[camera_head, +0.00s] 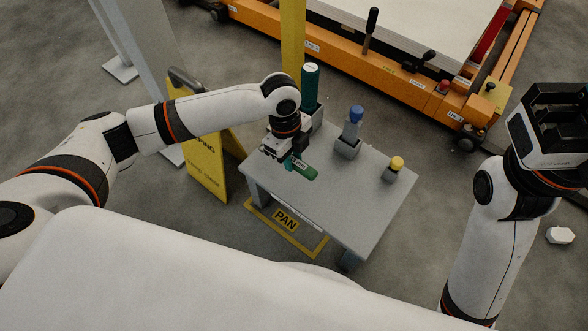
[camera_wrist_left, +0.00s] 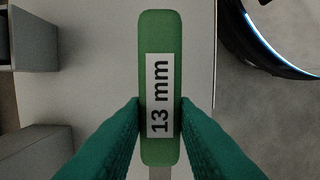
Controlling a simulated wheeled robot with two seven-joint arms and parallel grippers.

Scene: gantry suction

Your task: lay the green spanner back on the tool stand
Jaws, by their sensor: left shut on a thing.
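The green spanner (camera_head: 303,171) has a green handle labelled "13 mm", which fills the middle of the left wrist view (camera_wrist_left: 160,35). My left gripper (camera_head: 290,163) is shut on it, with a green finger pressed to each side of the handle. The spanner is over the left part of the grey tool stand (camera_head: 350,205); I cannot tell whether it touches the top. The spanner's far end is mostly hidden by my gripper. My right gripper (camera_head: 545,125) is raised at the right, away from the stand; its fingers are not clear.
A yellow floor sign (camera_head: 203,165) stands left. An orange gantry frame (camera_head: 345,50) runs behind. The stand's front right is bare.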

